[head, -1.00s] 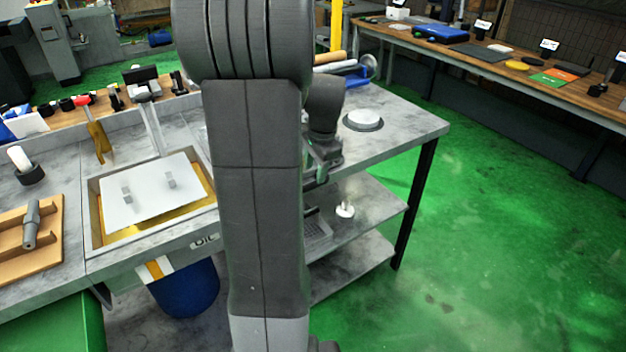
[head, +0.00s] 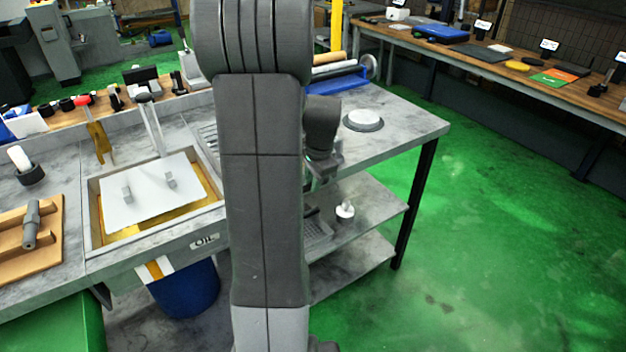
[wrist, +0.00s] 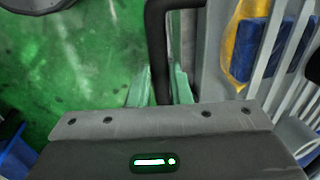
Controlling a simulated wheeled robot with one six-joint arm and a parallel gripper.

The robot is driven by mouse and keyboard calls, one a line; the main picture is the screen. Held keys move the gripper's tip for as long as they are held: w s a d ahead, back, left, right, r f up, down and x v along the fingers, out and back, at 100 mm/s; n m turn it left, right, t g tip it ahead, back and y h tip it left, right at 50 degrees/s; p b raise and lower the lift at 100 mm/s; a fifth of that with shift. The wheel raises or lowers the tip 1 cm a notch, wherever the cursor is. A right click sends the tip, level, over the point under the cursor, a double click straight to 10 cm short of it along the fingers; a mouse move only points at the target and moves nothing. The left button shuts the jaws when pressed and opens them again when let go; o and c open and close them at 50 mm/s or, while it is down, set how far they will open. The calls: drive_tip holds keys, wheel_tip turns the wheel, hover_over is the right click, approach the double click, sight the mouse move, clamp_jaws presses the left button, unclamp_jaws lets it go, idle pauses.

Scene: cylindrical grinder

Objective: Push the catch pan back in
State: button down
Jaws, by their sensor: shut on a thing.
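My gripper (wrist: 161,88) is in the lower middle of the wrist view, its two pale green fingers shut on a black bar-shaped handle (wrist: 159,45), one on each side. The handle runs up the picture and bends right at the top, beside a narrow pale upright face (wrist: 180,50). This looks like the catch pan's handle and front, but the pan's body cannot be made out. In the head view my arm covers the middle, and the fingers and handle are not clear there.
A grey bench holds a recessed tray (head: 93,215) with a white plate (head: 150,190). A blue bin (head: 185,290) stands below it. Lower shelves (head: 370,225) hold a small white item (head: 345,210). The green floor to the right is clear.

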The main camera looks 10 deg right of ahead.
drive_tip(key=shift+w+a+r+p, duration=0.1)
drive_tip(key=shift+w+a+p, duration=0.2)
drive_tip(key=shift+w, duration=0.7)
drive_tip(key=shift+w+a+p, duration=0.1)
drive_tip(key=shift+w+a, duration=0.25)
drive_tip(key=shift+w, duration=0.65)
drive_tip(key=c, duration=1.3)
unclamp_jaws()
drive_tip(key=shift+w, duration=0.1)
drive_tip(key=s+r, duration=0.1)
drive_tip(key=r, duration=0.8)
drive_tip(key=s+r, duration=0.1)
drive_tip(key=r, duration=0.3)
drive_tip(key=shift+s+d+r, duration=0.2)
drive_tip(key=shift+s+d, duration=0.15)
drive_tip(key=shift+d, duration=0.05)
